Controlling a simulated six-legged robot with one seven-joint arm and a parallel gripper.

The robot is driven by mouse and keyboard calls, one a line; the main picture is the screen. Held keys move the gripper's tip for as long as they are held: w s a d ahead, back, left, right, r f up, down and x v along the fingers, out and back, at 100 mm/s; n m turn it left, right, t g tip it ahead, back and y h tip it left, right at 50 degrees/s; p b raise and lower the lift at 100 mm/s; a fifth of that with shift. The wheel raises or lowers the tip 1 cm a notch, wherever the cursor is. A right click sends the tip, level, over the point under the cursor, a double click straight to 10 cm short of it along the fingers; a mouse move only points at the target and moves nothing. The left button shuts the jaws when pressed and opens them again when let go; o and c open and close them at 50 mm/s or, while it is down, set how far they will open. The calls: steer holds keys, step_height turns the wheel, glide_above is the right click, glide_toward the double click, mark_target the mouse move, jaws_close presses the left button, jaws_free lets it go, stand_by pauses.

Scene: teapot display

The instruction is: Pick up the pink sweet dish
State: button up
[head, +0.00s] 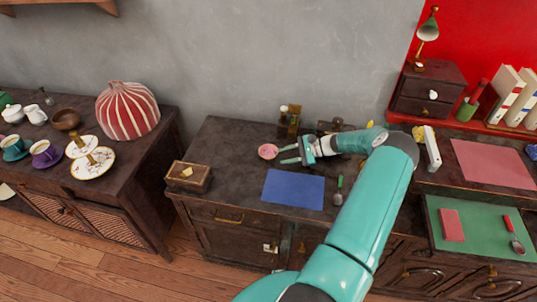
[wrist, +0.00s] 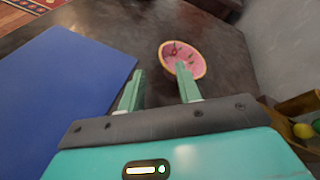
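The pink sweet dish (head: 267,151) is a small round bowl on the dark wooden cabinet top, left of my gripper (head: 287,154) in the head view. In the wrist view the dish (wrist: 182,59) shows a pink inside with dark marks and a yellowish rim. It lies just beyond the fingertips, nearer the right finger. My gripper (wrist: 160,82) is open, with its two green fingers apart and nothing between them. I cannot tell whether the right fingertip touches the dish rim.
A blue mat (head: 293,187) lies on the cabinet in front of my gripper, with a green-handled utensil (head: 338,191) beside it. A wooden box (head: 188,177) stands at the left edge. The cabinet top left of the dish is clear.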

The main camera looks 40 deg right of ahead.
mark_target(274, 163)
steer(key=x, duration=0.5)
steer(key=shift+w+a+r, duration=0.1)
steer(key=shift+w+r, duration=0.05)
steer(key=shift+r, duration=0.05)
steer(key=shift+c, duration=0.4)
jaws_close()
